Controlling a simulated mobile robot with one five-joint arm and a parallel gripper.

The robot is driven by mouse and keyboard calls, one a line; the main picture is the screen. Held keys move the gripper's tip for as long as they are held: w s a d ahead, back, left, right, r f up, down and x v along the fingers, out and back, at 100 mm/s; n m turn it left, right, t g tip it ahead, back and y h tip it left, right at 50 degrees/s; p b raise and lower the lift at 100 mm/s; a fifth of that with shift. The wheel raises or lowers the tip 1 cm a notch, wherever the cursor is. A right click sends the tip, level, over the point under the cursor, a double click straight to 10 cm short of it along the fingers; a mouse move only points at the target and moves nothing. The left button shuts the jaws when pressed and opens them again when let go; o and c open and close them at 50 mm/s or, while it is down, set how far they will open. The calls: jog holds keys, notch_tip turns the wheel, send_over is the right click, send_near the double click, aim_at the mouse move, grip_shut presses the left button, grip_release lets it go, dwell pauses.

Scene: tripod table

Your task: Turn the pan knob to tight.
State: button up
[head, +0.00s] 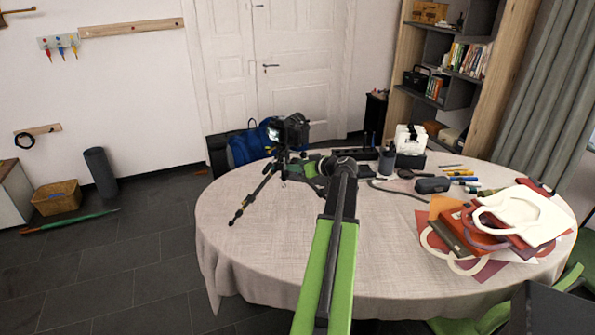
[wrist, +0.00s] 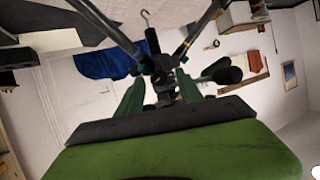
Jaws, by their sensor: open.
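A black tripod (head: 268,185) with a camera (head: 290,131) on top stands at the left of the table. My gripper (head: 300,168) is beside the tripod's upper part, partly behind my own arm. In the wrist view the picture is turned over, with the tripod legs (wrist: 112,28) running upward and a hook (wrist: 145,16) hanging from the centre. There the green fingers of my gripper (wrist: 161,80) are open, one on each side of the dark tripod hub (wrist: 161,67). I cannot make out the pan knob or its setting, nor tell whether a finger touches anything.
The round table (head: 250,245) has a light cloth, bare at its front left. A small dark case (head: 432,185), pens and a white device (head: 410,138) lie towards the back right. A blue bag (head: 245,146) is behind the table.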

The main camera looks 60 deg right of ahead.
grip_shut()
jog(key=shift+s+d+f+m+t+y+b, duration=0.15)
jog(key=shift+m+t+y+b, duration=0.45)
jog(key=shift+m, duration=0.55)
jog(key=shift+w+d+m+t+y+b, duration=0.2)
jog(key=shift+m+y+b, duration=0.5)
jog(key=shift+m, duration=0.5)
jog(key=shift+s+d+f+m+t+y+b, duration=0.15)
jog(key=shift+m+t+y+b, duration=0.5)
jog(key=shift+m, duration=0.5)
jog(key=shift+r, duration=0.1)
grip_release()
jog(key=shift+a, duration=0.1)
